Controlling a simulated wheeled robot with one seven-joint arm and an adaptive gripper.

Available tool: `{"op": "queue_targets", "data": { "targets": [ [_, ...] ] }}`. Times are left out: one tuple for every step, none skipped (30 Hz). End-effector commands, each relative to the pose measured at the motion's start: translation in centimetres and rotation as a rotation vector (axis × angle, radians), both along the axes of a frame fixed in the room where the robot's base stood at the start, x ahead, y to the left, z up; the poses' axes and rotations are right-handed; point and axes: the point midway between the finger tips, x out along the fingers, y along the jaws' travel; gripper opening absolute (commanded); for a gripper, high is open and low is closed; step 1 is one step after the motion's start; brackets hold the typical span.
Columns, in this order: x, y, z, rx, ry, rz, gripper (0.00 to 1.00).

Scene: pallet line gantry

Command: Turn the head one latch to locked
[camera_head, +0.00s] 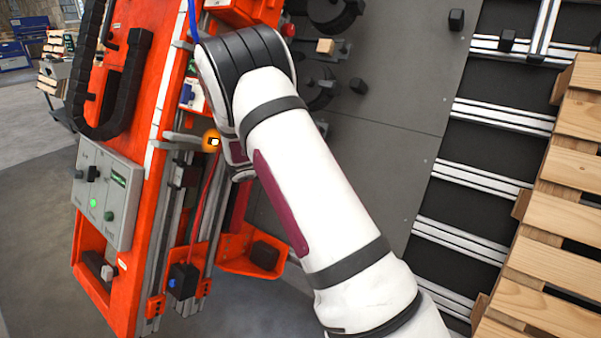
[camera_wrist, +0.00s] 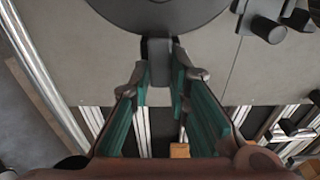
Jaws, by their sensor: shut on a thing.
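In the wrist view, the head one latch (camera_wrist: 158,52) is a dark, blocky handle below a dark round disc (camera_wrist: 160,14) on a grey panel. The handle points down in the picture. My gripper (camera_wrist: 160,74) has teal pads, and its fingertips are closed on both sides of the handle. The handle's lower end is between the fingers. In the head view, my white arm hides the gripper and the latch. No lock marking is readable.
A grey panel (camera_head: 400,80) with dark knobs stands behind my arm. An orange frame (camera_head: 165,90) with a control box (camera_head: 103,195) and an amber light (camera_head: 212,141) is close on the left. Wooden pallets (camera_head: 545,245) stand at right. Grey floor shows at far left.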

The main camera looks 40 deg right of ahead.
Motion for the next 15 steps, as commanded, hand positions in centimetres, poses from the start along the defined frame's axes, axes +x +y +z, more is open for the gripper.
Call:
{"op": "queue_targets", "data": {
  "targets": [
    [-0.03,0.10,-0.11,0.004,-0.004,-0.002,0.00],
    [-0.03,0.10,-0.11,0.004,-0.004,-0.003,0.00],
    [-0.03,0.10,-0.11,0.004,-0.004,-0.003,0.00],
    [-0.03,0.10,-0.11,0.005,-0.005,-0.003,0.00],
    [-0.03,0.10,-0.11,0.005,-0.005,-0.003,0.00],
    [-0.03,0.10,-0.11,0.005,-0.005,-0.003,0.00],
    [-0.03,0.10,-0.11,0.005,-0.005,-0.003,0.00],
    [-0.03,0.11,-0.12,0.005,-0.005,-0.003,0.00],
    [-0.03,0.11,-0.12,0.005,-0.005,-0.003,0.00],
    [-0.03,0.11,-0.12,0.005,-0.005,-0.003,0.00],
    [-0.03,0.11,-0.12,0.005,-0.005,-0.003,0.00],
    [-0.03,0.11,-0.13,0.005,-0.005,-0.003,0.21],
    [-0.03,0.11,-0.13,0.005,-0.004,-0.003,0.28],
    [-0.03,0.11,-0.12,0.005,-0.004,-0.003,0.35],
    [-0.03,0.09,-0.12,0.004,-0.004,-0.003,0.37]
  ]
}}
